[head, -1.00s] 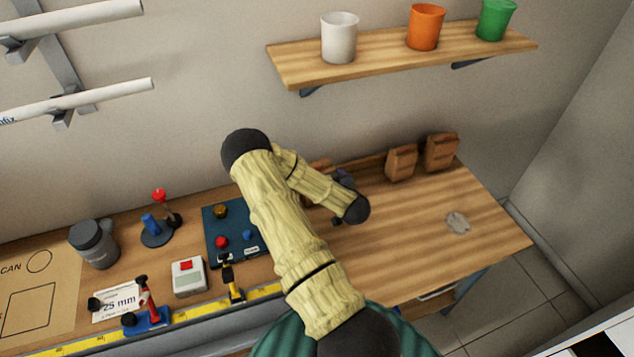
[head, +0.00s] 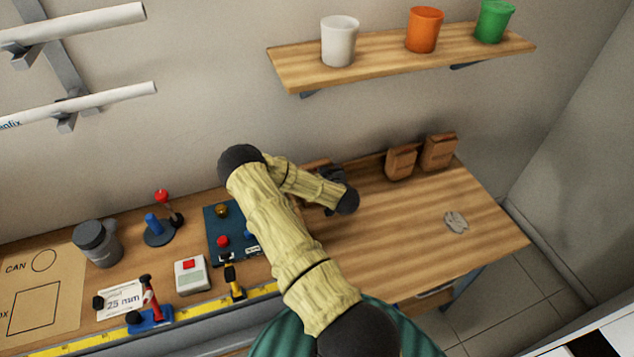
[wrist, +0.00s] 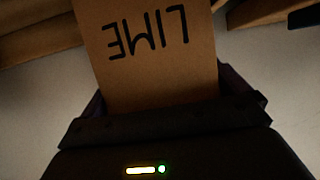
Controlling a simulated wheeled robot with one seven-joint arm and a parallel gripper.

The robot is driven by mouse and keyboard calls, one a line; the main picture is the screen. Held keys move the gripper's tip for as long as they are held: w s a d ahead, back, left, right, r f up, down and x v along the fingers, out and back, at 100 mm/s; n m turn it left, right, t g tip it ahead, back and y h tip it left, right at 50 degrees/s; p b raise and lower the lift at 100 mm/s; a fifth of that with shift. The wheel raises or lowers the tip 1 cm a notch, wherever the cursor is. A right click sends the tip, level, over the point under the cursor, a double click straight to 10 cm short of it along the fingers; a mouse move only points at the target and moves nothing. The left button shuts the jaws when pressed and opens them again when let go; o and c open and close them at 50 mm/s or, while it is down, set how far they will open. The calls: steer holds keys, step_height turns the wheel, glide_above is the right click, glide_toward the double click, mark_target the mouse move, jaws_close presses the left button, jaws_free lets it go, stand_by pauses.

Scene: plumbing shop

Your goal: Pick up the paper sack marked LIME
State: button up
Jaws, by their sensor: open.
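The brown paper sack marked LIME (wrist: 157,60) fills the upper middle of the wrist view, its black lettering upside down. My gripper (wrist: 165,100) is open, with dark jaw parts on both sides of the sack's near end. I cannot tell whether either finger touches it. In the head view my gripper (head: 332,176) is a dark shape at the back of the bench, partly behind my arm. A strip of brown shows beside it there, but my arm hides most of that spot and no label can be read.
Two brown sacks (head: 400,162) (head: 439,152) stand to the right along the bench's back edge. A grey patch (head: 456,222) lies on the otherwise clear right side of the bench. A shelf (head: 390,58) with three cups hangs above. Tools and a blue panel (head: 222,226) occupy the left.

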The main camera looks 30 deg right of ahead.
steer(key=c, duration=1)
steer(key=shift+r, duration=0.2)
steer(key=shift+r+b, duration=0.8)
steer(key=shift+r, duration=4.1)
